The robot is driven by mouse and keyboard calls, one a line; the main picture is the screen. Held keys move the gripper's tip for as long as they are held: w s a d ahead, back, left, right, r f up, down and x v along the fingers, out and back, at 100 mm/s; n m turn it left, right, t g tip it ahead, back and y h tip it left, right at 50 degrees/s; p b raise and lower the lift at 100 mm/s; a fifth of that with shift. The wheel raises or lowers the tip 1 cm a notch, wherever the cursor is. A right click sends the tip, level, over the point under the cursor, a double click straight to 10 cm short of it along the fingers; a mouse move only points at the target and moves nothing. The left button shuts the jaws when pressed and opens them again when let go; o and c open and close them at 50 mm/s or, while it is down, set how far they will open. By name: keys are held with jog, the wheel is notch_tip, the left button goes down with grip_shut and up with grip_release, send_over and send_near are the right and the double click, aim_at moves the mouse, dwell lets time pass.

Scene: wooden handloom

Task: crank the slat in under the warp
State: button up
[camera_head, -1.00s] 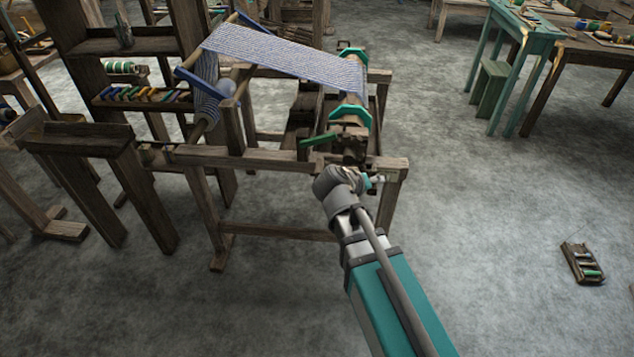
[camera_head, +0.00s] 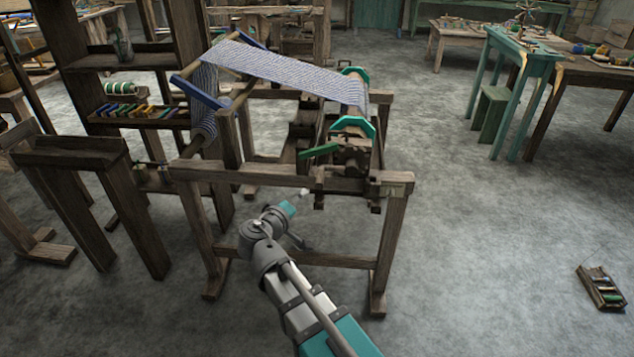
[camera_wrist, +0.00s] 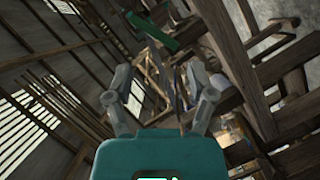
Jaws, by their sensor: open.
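The warp (camera_head: 285,72) is a blue-and-white striped sheet stretched across the top of the wooden handloom, sloping down to a roller with teal octagonal end plates (camera_head: 355,127). A green crank handle (camera_head: 318,151) sticks out to the left at the near end of this roller. It also shows as a green bar in the wrist view (camera_wrist: 154,32), beyond my fingers. My gripper (camera_wrist: 161,76) is open and empty, its two grey fingers spread apart. In the head view my gripper (camera_head: 302,192) is just in front of the loom's near rail, below the crank. I cannot pick out the slat.
The loom's near rail (camera_head: 230,178) and front leg (camera_head: 390,240) stand close to my arm. A dark wooden bench (camera_head: 70,157) stands at left, with shelves behind it. A small rack of spools (camera_head: 602,290) lies on the floor at right. Open floor lies between.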

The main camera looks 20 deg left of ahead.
aim_at(319, 180)
jog(key=b+x, duration=0.3)
jog(key=x, duration=1.1)
jog(key=shift+s+f, duration=0.1)
